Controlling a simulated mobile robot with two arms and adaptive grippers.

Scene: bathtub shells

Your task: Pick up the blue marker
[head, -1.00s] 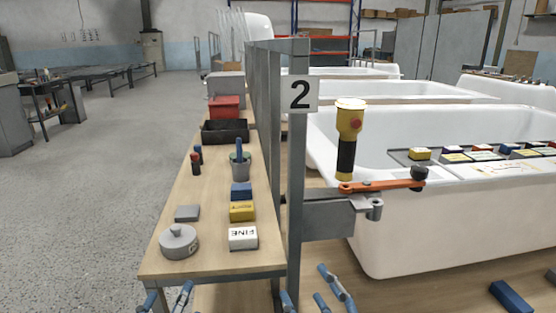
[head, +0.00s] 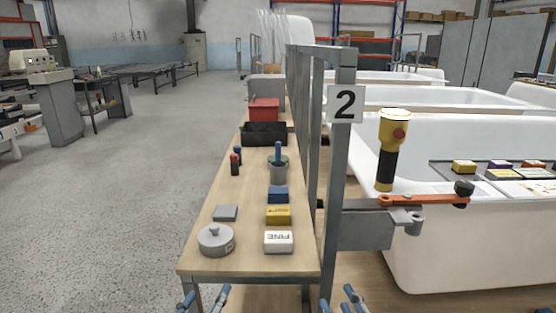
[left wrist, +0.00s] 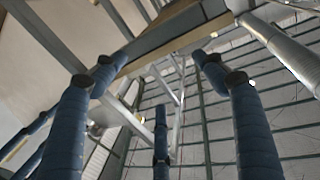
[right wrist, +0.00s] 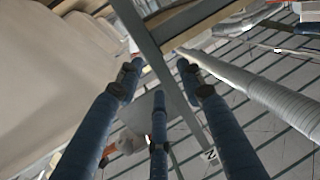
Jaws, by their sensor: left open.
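A small upright blue-topped piece (head: 238,154), which looks like the blue marker, stands on the wooden bench (head: 205,258), just behind a red-topped one (head: 234,166). It is too small to make out well. A grey cup (head: 278,174) to its right holds a blue-handled thing (head: 278,152). My left gripper (head: 203,298) is open and empty at the bottom edge, in front of the bench's near end. My right gripper (head: 342,298) is at the bottom edge, to the right of the bench end. Its fingers are spread and empty in the right wrist view (right wrist: 158,75).
A grey lidded pot (head: 216,240), a white FINE block (head: 278,242), yellow and blue blocks, and a black tray (head: 264,134) are on the bench.

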